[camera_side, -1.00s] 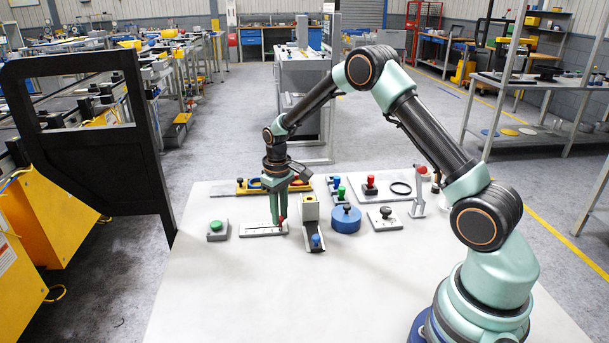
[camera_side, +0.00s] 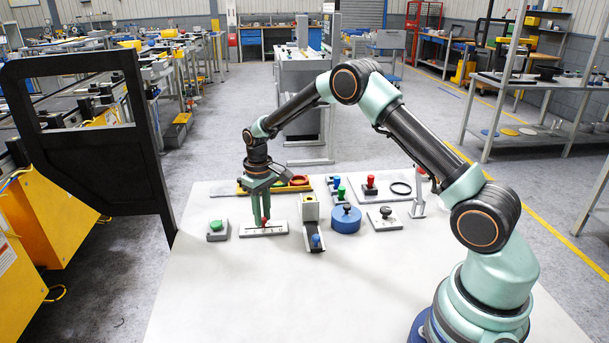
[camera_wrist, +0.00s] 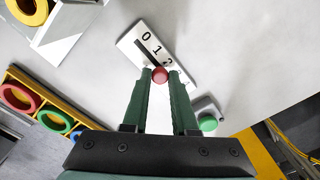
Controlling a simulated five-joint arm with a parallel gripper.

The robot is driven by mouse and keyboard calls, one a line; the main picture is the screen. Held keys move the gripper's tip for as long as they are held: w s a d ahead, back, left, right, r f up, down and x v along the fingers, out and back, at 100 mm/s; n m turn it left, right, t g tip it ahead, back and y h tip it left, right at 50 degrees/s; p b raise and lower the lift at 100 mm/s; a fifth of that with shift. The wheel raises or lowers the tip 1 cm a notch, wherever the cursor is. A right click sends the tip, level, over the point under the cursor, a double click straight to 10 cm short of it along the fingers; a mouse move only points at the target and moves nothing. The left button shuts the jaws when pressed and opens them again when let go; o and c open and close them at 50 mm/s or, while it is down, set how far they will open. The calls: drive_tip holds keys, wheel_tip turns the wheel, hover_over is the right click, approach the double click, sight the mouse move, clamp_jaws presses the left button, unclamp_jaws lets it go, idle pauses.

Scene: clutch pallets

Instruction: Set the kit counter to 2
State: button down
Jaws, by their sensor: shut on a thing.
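The kit counter (camera_side: 276,230) is a flat white plate with a dark slot and a row of printed digits. It also shows in the wrist view (camera_wrist: 131,42), where 0, 1 and a partly covered 2 can be read. My gripper (camera_wrist: 160,73) is shut on the red knob, one green fingertip on each side. In the side view my gripper (camera_side: 263,218) points down at the middle of the plate.
A green button (camera_side: 217,228) stands left of the counter. A grey chute with a blue piece (camera_side: 316,241) stands close on its right, then a blue round block (camera_side: 345,222). A yellow tray with rings (camera_side: 298,184) lies behind. The table front is clear.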

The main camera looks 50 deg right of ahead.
sight(263, 219)
drive_tip(key=shift+w+r, duration=0.1)
drive_tip(key=c, duration=0.7)
unclamp_jaws()
wheel_tip(263, 219, up, 12)
drive_tip(key=shift+r, duration=0.1)
drive_tip(key=s+a+r+t, duration=0.3)
drive_tip(key=s+a+r, duration=0.1)
drive_tip(key=s+r, duration=0.7)
drive_tip(key=s+a+f+t, duration=0.1)
drive_tip(key=s+t, duration=0.1)
drive_tip(key=s, duration=1)
drive_tip(key=shift+s+a+t, duration=0.15)
drive_tip(key=shift+a+t, duration=0.15)
